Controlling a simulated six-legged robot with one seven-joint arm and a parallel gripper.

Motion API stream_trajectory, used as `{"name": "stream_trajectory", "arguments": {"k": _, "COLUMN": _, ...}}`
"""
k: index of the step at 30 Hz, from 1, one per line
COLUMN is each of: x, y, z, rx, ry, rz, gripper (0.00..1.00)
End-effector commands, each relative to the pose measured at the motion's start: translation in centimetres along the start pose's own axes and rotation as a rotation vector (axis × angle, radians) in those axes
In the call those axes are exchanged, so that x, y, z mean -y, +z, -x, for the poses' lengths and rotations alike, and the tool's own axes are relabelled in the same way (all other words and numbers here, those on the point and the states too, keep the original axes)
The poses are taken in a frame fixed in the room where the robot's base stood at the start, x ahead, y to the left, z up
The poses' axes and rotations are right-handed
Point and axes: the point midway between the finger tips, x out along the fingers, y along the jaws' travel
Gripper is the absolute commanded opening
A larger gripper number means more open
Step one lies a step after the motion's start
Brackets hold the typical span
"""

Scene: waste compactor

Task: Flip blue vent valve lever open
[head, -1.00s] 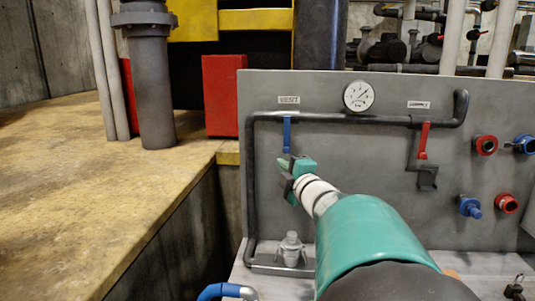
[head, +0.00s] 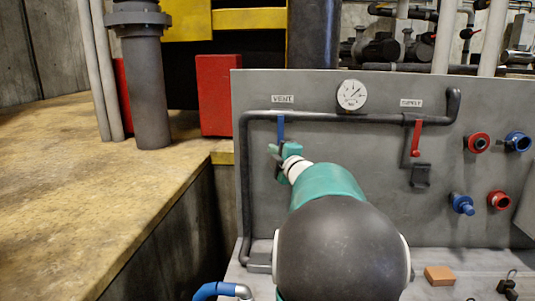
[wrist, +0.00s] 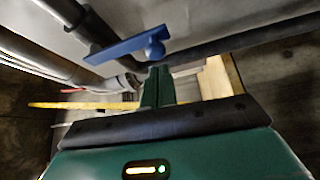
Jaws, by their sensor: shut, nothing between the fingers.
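The blue vent lever (head: 281,127) hangs down from the dark pipe under the VENT label (head: 282,99) on the grey panel. My gripper (head: 277,152) is at the lever's lower end, which it partly hides in the head view. In the wrist view the blue lever (wrist: 122,47) runs across above the shut green fingertips (wrist: 158,72), close to them. The fingers are shut with nothing between them. I cannot tell whether they touch the lever.
A red lever (head: 416,138) hangs farther right on the same pipe, with a pressure gauge (head: 352,95) between the two. Red and blue fittings (head: 477,142) stick out at the right. A wide yellowish ledge (head: 90,200) lies to the left.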

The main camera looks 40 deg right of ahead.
Motion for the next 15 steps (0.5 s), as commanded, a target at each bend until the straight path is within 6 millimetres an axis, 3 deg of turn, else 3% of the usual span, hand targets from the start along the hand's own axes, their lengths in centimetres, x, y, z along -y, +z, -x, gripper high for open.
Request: {"name": "stream_trajectory", "arguments": {"k": 15, "x": 0.10, "y": 0.57, "z": 0.18, "rx": -0.002, "ry": -0.003, "rz": 0.001, "gripper": 0.00}}
